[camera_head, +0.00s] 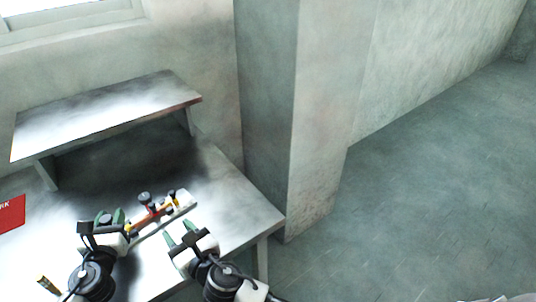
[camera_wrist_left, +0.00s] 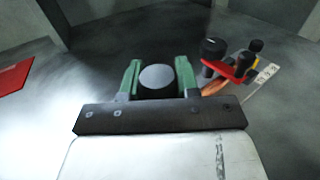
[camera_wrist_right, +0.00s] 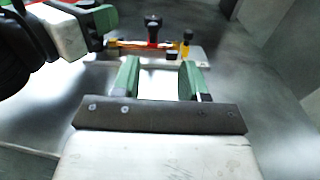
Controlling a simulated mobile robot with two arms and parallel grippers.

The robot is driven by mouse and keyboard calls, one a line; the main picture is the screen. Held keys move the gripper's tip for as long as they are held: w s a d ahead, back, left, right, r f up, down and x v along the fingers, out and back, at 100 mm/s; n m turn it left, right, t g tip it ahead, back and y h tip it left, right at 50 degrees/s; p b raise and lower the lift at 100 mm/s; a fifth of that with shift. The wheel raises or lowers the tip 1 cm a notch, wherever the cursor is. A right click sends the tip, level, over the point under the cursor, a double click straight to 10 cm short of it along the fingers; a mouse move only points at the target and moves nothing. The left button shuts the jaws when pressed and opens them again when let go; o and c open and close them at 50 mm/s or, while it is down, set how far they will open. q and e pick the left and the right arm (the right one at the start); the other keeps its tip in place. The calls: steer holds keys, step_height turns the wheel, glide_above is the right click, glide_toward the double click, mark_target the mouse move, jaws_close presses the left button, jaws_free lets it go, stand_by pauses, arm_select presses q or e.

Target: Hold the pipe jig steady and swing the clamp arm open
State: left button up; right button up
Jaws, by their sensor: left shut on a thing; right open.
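The pipe jig has a pale base (camera_head: 180,205) on the table, also seen in the right wrist view (camera_wrist_right: 195,55). A red bar, seemingly the clamp arm (camera_wrist_left: 229,70), lies over the copper-coloured pipe (camera_wrist_left: 213,88). A black knob (camera_wrist_right: 153,24) stands up by the bar, and a yellow post with a dark top (camera_wrist_right: 187,42) stands at its right. My left gripper (camera_wrist_left: 157,64) is shut on a round black handle with a grey top (camera_wrist_left: 158,79), at the jig's left end. My right gripper (camera_head: 180,233) is open and empty, in front of the jig.
A raised metal shelf (camera_head: 105,112) stands at the table's back. A pillar (camera_head: 290,120) rises beyond the table's right corner. The tabletop right of the jig is clear.

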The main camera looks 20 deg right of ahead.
steer(key=w+d+m+h, duration=0.1)
steer(key=w+d, duration=0.2)
steer(key=d, duration=0.1)
steer(key=w+d+r+m+t+h, duration=0.1)
steer(key=w+d, duration=0.3)
steer(key=d, duration=0.1)
steer(key=w+d+m, duration=0.1)
steer(key=w+d, duration=0.2)
steer(key=d, duration=0.1)
steer(key=shift+w+d+r+m+h, duration=0.15)
steer(key=shift+w+d+m+h, duration=0.15)
steer(key=shift+w+h, duration=0.1)
steer(key=w+d+m+h, duration=0.1)
steer(key=w+d+m, duration=0.1)
steer(key=d, duration=0.5)
steer(key=w+d+m+h, duration=0.2)
steer(key=w+d+m, duration=0.1)
steer(key=d, duration=0.4)
steer(key=shift+w+r+m+t, duration=0.3)
steer(key=shift+w+r, duration=0.1)
steer(key=shift+w, duration=0.1)
steer(key=shift+a, duration=0.1)
